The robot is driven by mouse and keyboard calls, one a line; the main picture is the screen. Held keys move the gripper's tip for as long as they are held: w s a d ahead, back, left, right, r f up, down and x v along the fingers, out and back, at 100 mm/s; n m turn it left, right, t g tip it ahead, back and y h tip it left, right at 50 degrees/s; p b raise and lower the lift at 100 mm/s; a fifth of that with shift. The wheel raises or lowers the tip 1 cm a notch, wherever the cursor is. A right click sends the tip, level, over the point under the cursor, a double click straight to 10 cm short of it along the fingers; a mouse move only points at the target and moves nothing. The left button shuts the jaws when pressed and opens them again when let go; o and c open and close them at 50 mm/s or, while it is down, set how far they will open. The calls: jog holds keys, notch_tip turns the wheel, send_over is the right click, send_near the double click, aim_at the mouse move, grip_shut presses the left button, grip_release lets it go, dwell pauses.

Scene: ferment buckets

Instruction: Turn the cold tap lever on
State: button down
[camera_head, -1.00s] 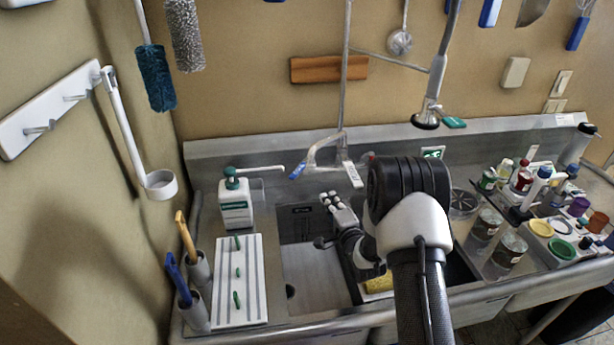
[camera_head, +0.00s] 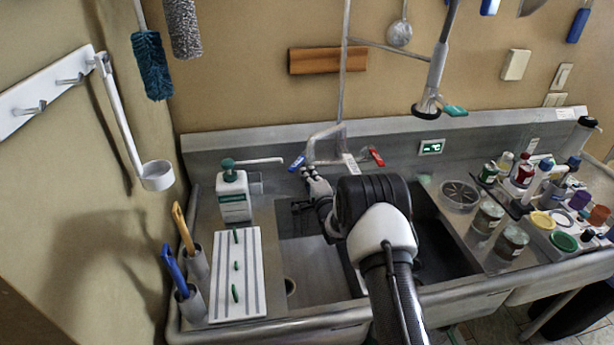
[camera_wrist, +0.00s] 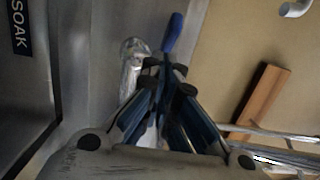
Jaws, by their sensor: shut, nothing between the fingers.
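The blue cold tap lever (camera_head: 297,162) sticks out to the left from the tap at the back of the sink. The red lever (camera_head: 376,156) sits on the tap's right side. My gripper (camera_head: 307,173) is shut and empty, just beneath and in front of the blue lever. In the wrist view, the blue lever (camera_wrist: 173,33) shows just beyond the closed fingertips (camera_wrist: 164,72). Whether they touch it I cannot tell. Part of the lever's base is hidden behind the fingers.
A white soap bottle (camera_head: 233,195) with a long spout stands left of the tap. A spray head (camera_head: 428,105) hangs to the right. The striped board (camera_head: 250,280) and several jars and bottles flank the sink. My arm covers part of the basin.

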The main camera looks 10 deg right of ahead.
jog(key=shift+w+a, duration=0.2)
jog(key=shift+w, duration=0.05)
jog(key=a+b, duration=0.2)
jog(key=b, duration=0.1)
jog(key=shift+w+a, duration=0.35)
dwell(0.4)
